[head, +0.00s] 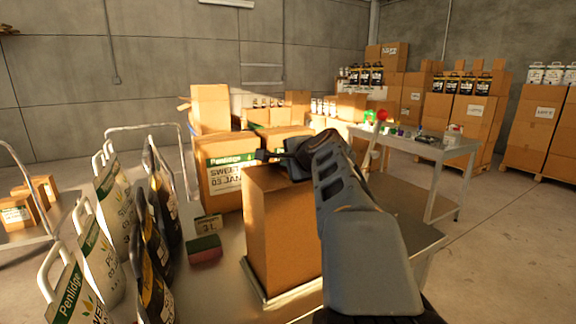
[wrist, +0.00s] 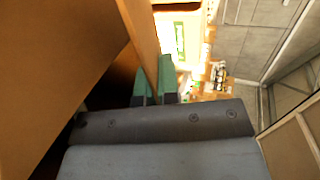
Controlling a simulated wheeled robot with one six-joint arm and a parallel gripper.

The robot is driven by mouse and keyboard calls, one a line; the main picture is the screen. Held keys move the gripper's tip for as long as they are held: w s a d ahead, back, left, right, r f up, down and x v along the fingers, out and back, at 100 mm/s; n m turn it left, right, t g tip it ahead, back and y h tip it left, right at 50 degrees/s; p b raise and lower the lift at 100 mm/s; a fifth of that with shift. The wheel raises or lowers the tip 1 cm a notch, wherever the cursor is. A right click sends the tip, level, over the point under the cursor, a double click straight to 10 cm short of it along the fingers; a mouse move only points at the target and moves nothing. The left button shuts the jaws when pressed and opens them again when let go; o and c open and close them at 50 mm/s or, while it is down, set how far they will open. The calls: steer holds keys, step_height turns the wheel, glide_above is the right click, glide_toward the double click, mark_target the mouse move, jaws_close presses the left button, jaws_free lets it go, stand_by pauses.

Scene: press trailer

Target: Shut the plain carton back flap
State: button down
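The plain carton (head: 283,235) stands upright on a thin tray (head: 262,292) on the metal table. Its blank brown front and side show in the head view; its top is largely hidden behind my arm. My gripper (head: 268,155) is at the carton's top, its fingers pointing left. In the wrist view a brown carton panel (wrist: 52,62) fills the left. A narrow upright board (wrist: 142,38), seemingly a flap, runs down to the green fingertips (wrist: 153,88) and seems to pass between them. I cannot tell whether they press on it.
Penlidge bags (head: 100,225) stand in a row at the left of the table. A green-and-red block (head: 205,249) lies beside the carton. A labelled Penlidge carton (head: 219,180) stands close behind. A side table (head: 445,150) is at the right, with open floor in front.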

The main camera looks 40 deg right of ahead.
steer(key=c, duration=1.3)
jaws_free()
steer(key=shift+c, duration=0.2)
steer(key=shift+r, duration=0.1)
steer(key=shift+r, duration=0.35)
step_height(320, 180, up, 3)
steer(key=shift+f+p, duration=0.1)
steer(key=shift+p, duration=0.65)
steer(key=s+a+r, duration=0.6)
steer(key=s+r, duration=0.3)
steer(key=s, duration=0.3)
steer(key=shift+s+r, duration=0.15)
steer(key=shift+s, duration=0.2)
